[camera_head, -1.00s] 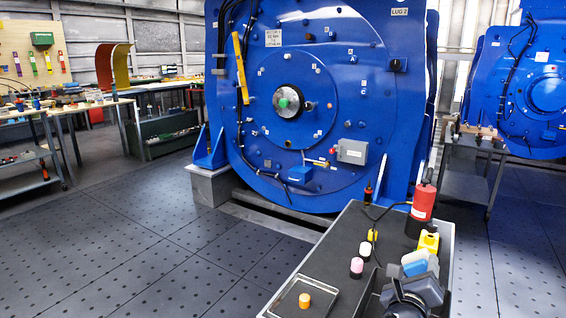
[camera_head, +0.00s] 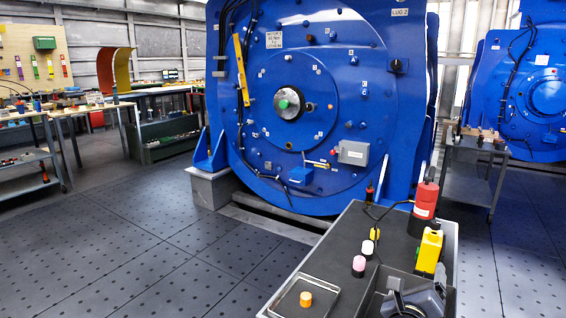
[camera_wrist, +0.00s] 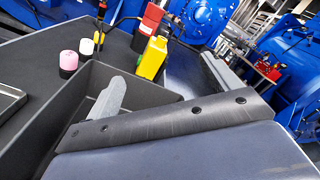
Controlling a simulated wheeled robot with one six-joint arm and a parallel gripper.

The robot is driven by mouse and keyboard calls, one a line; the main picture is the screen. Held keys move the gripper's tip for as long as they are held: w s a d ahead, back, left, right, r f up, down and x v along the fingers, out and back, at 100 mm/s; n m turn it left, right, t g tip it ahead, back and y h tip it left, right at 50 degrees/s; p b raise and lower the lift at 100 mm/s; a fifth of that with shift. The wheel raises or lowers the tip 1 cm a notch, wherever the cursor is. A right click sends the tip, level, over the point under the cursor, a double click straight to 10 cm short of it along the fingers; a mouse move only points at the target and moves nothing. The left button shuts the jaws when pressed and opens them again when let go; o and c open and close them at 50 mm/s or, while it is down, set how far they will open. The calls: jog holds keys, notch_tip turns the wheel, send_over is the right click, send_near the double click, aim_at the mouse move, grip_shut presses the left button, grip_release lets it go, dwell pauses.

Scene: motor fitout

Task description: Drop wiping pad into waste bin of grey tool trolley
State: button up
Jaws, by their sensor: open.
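The grey tool trolley (camera_head: 330,246) stands at the lower right of the head view. Its waste bin is the dark open box (camera_head: 372,300) at the near right end, and its wall and inside (camera_wrist: 62,120) also show in the wrist view. My gripper (camera_head: 415,283) is over the bin. In the wrist view its two grey fingers (camera_wrist: 165,78) are spread wide with nothing between them. The wiping pad is not visible in either current view. My gripper and the bin walls hide much of the bin's inside.
A yellow bottle (camera_head: 429,250) and a red can (camera_head: 424,205) stand close beyond the bin. Pink-capped (camera_head: 359,265) and white-capped (camera_head: 368,248) containers stand to its left. The floor left of the trolley is clear.

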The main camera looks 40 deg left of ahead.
jog(key=shift+s, duration=0.15)
jog(key=p+v, duration=0.1)
jog(key=v, duration=0.9)
jog(key=shift+s+p, duration=0.3)
jog(key=shift+p, duration=0.1)
jog(key=b+x, duration=0.2)
jog(key=x, duration=0.9)
notch_tip(320, 180, up, 6)
jog(key=p, duration=0.4)
jog(key=shift+d+f+p, duration=0.1)
jog(key=shift+p, duration=0.25)
